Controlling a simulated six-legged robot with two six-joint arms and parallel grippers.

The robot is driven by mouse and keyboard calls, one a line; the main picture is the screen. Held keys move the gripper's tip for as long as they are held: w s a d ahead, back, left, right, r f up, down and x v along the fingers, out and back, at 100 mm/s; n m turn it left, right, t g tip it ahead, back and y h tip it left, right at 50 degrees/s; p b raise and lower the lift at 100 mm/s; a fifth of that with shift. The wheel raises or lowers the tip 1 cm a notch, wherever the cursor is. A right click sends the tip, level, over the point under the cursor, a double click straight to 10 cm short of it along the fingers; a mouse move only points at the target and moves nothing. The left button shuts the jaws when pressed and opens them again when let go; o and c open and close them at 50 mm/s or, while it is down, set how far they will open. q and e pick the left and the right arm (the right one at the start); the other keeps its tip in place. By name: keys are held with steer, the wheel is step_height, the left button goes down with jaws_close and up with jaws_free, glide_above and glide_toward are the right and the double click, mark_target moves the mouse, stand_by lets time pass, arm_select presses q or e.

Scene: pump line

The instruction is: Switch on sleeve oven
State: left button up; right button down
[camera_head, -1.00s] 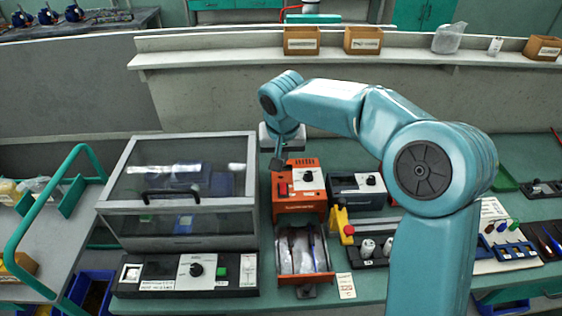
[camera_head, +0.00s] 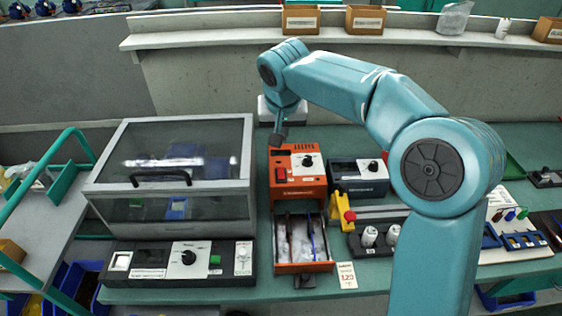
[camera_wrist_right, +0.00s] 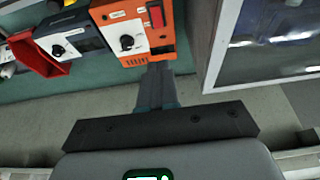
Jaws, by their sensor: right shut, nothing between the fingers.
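The orange oven unit (camera_head: 311,189), which I take to be the sleeve oven, stands mid-bench with a white panel, a black knob (camera_head: 308,161) and a red switch (camera_head: 281,174) on its front. Its lower tray (camera_head: 305,267) is pulled out and holds tools. In the right wrist view the oven (camera_wrist_right: 165,36) is upside down at the top, with the red switch (camera_wrist_right: 157,17) visible. Whether the switch is on cannot be told. My right gripper (camera_head: 278,141) is shut and empty at the oven's top left edge; its fingers (camera_wrist_right: 157,72) point toward the oven. My left gripper is out of view.
A glass-lidded cabinet (camera_head: 180,145) stands close left, with a black control panel (camera_head: 205,262) before it. A dark blue knob unit (camera_head: 359,177) and a yellow lever piece (camera_head: 342,210) are to the right. A shelf (camera_head: 215,40) runs behind.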

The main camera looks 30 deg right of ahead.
mark_target(280, 169)
steer(key=x, duration=0.4)
steer(key=p+x, duration=0.1)
steer(key=x, duration=0.9)
steer(key=shift+s+a+f, duration=0.15)
steer(key=shift+s+a, duration=0.05)
steer(key=shift+s, duration=0.05)
steer(key=shift+p, duration=0.55)
steer(key=shift+d+g+p, duration=0.1)
steer(key=shift+g+p, duration=0.2)
steer(key=shift+p, duration=0.1)
steer(key=shift+w+f, duration=0.1)
steer(key=shift+f, duration=0.05)
steer(key=shift+s+a+b, duration=0.25)
steer(key=shift+s+b, duration=0.15)
steer(key=shift+b, duration=0.4)
steer(key=shift+s+a, duration=0.2)
steer(key=shift+s, duration=0.1)
